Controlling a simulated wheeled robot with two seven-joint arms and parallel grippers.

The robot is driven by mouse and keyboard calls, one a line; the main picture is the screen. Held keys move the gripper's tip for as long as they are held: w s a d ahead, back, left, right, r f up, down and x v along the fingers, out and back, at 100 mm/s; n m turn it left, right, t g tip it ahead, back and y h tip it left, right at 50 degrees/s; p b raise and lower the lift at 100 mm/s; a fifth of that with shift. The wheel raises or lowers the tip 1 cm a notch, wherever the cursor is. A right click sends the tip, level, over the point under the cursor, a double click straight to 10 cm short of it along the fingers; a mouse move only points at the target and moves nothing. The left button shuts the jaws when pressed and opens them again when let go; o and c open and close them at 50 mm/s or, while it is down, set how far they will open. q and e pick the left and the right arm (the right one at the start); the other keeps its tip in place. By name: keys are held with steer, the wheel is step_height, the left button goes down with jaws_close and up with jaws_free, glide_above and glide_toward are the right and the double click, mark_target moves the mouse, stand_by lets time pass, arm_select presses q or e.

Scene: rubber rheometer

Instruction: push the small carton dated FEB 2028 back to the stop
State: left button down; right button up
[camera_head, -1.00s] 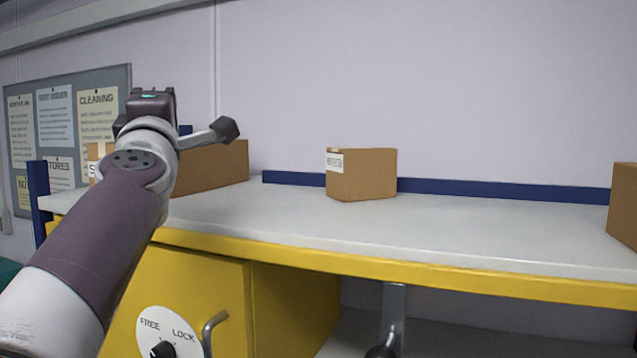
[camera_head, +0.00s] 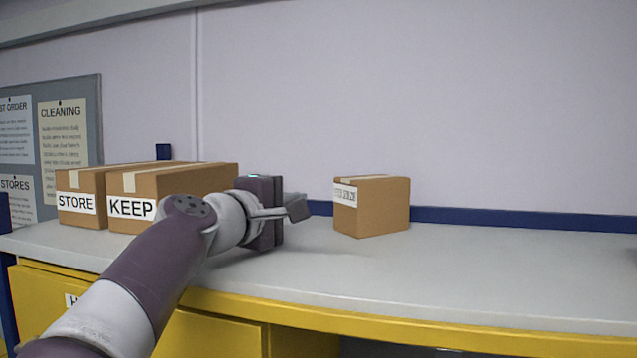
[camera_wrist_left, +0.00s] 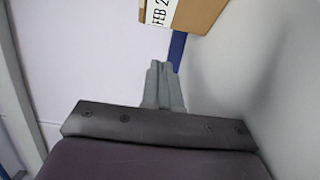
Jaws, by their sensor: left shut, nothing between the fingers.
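The small brown carton (camera_head: 372,207) with a white label stands upright on the grey bench top, near the blue rail (camera_head: 480,219) along the wall. Its label is too blurred to read in the head view. In the left wrist view the carton (camera_wrist_left: 198,14) is at the top edge, its label partly cut off and reading "FEB 2". My left gripper's closed, empty fingers (camera_wrist_left: 160,68) point toward it with a gap between. My right gripper is not in view.
Two larger cartons, marked STORE (camera_head: 78,180) and KEEP (camera_head: 134,183), stand at the left, partly behind my left arm. The bench top (camera_head: 450,268) is clear in front and right of the small carton. Its yellow front edge (camera_head: 400,330) runs below.

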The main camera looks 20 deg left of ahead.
mark_target(346, 199)
arm_select(q)
steer(key=d, duration=0.1)
steer(key=w+d+p, duration=0.1)
steer(key=d, duration=0.1)
steer(key=d+p, duration=0.1)
steer(key=d, duration=0.1)
steer(key=shift+w+r, duration=0.25)
steer(key=shift+r, duration=0.1)
steer(key=shift+w+a+f, duration=0.25)
steer(key=shift+w+a, duration=0.1)
steer(key=d, duration=0.2)
steer(key=w+d+p, duration=0.1)
steer(key=shift+r, duration=0.25)
steer(key=shift+w+d, duration=0.15)
steer(key=shift+d, duration=0.15)
steer(key=shift+w+f, duration=0.1)
steer(key=shift+f, duration=0.05)
steer(key=shift+w, duration=0.1)
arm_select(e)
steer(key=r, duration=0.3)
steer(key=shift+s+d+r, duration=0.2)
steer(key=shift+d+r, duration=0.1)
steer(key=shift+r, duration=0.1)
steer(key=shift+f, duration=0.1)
